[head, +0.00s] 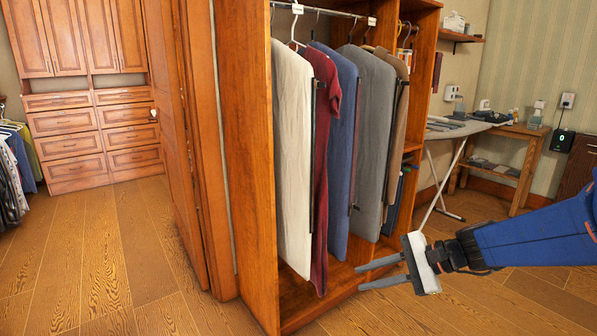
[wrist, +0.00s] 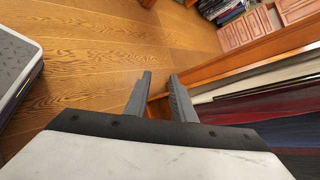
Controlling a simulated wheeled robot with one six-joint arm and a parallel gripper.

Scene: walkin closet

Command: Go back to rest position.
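My gripper (head: 381,273) is at the lower right of the head view, in front of the open wooden wardrobe (head: 249,170). Its two dark fingers point left and stand apart with nothing between them. In the wrist view the gripper (wrist: 160,84) also shows both fingers apart and empty, above the wood floor. My blue arm reaches in from the right edge of the head view. The gripper looks close to the hanging clothes, but I see no clear contact.
A white garment (head: 292,150), a red one (head: 323,150), a blue one (head: 340,160) and grey ones (head: 372,140) hang from the rail. An ironing board (head: 460,130) and wooden table (head: 520,150) stand behind at right. Cabinets (head: 98,130) line the far left. Floor (head: 100,270) at left is clear.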

